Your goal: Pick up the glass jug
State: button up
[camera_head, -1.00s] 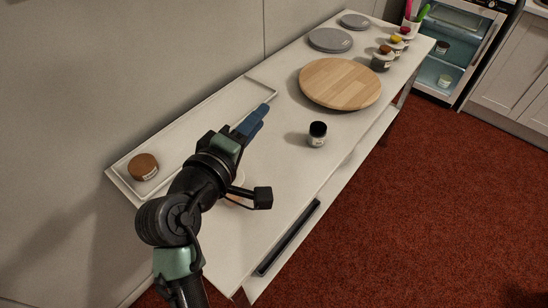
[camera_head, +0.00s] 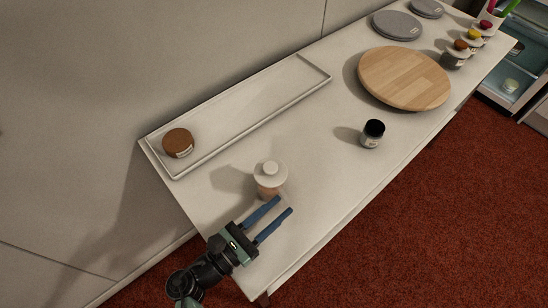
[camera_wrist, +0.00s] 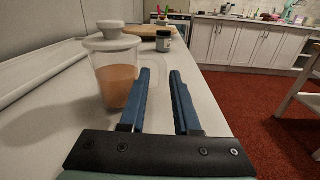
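The glass jug (camera_head: 269,180) stands upright on the white table near its close end. It has a white lid with a knob and brownish contents. In the wrist view the jug (camera_wrist: 116,80) is just left of my fingers, with its clear handle pointing right, behind and between the fingertips. My gripper (camera_head: 285,204) is low over the table, on the front-edge side of the jug. Its blue fingers are apart with nothing held between them; they also show in the wrist view (camera_wrist: 160,73). I cannot tell whether a finger touches the jug.
A white tray (camera_head: 252,112) with a brown-lidded jar (camera_head: 178,143) lies along the wall. A black-lidded jar (camera_head: 372,134) and a wooden turntable (camera_head: 405,78) stand farther along. Grey discs (camera_head: 397,25) and small jars are at the far end. The table between is clear.

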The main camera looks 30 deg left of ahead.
aim_at(288, 201)
jog(key=shift+x, duration=3.15)
jog(key=shift+s+d+r, duration=0.1)
jog(key=shift+d, duration=0.1)
grip_shut()
jog(key=shift+r, duration=0.15)
